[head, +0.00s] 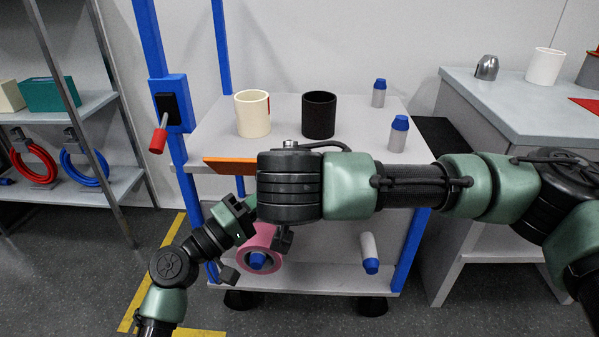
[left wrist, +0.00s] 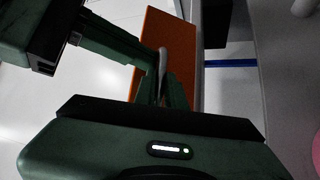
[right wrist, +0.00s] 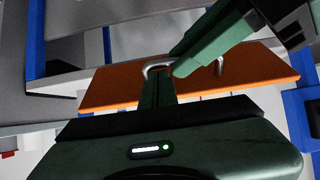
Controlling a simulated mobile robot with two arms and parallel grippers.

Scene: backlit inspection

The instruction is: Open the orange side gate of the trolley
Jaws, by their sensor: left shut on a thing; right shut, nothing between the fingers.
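In the right wrist view the gate (right wrist: 115,90) is a wide orange panel with a silver U-shaped handle (right wrist: 221,66). My left gripper (left wrist: 163,72) is shut on the handle (left wrist: 163,58), in front of the orange panel (left wrist: 175,35). My right gripper (right wrist: 157,80) is shut and empty close to the handle's left end; I cannot tell whether it touches. Both fingertips are hidden in the head view. The gate's exact tilt is unclear.
A cream mug (head: 253,113), a black mug (head: 319,114) and two blue-capped bottles (head: 398,134) stand on the trolley top. A pink roll (head: 262,243) and a bottle (head: 369,252) are below. A grey bench (head: 510,100) is at right, shelving (head: 75,110) at left.

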